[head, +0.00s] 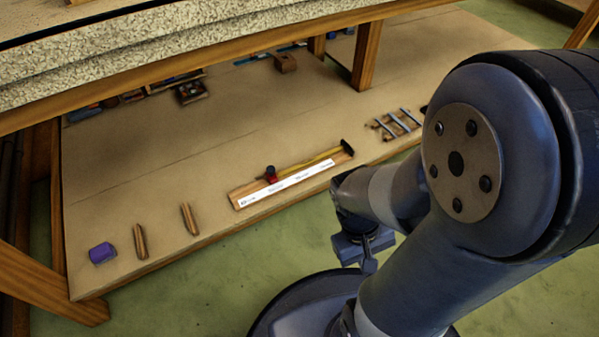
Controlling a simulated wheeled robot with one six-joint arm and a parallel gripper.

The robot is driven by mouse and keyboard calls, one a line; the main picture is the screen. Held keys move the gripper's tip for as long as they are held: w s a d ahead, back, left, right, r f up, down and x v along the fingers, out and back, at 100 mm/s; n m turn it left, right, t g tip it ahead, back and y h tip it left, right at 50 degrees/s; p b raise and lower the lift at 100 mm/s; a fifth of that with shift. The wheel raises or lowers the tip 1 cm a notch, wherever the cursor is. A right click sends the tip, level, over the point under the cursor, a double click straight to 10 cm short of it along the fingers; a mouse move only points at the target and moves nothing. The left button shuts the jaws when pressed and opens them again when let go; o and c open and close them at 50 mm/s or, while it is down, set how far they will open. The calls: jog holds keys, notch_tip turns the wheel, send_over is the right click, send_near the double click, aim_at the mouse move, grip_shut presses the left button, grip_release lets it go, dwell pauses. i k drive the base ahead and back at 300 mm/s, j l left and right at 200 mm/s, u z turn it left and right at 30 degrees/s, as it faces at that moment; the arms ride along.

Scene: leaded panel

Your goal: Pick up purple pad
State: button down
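The purple pad (102,253) is a small purple block lying on the wooden lower shelf (230,140), near its front left corner. My gripper (368,262) hangs beyond the shelf's front edge, over the green floor, well to the right of the pad and apart from it. My arm partly hides the gripper, and its fingers are too small and dark to tell whether they are open or shut.
Two wooden sticks (140,241) (189,219) lie right of the pad. A board with a white-labelled strip (287,184) and a small rack (398,124) lie farther right. The upper bench top (200,50) overhangs the shelf's back. A wooden leg (45,275) stands at left.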

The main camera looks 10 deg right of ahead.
aim_at(104, 252)
jog(key=u, duration=1.8)
jog(key=z, duration=1.95)
jog(key=u, duration=1.95)
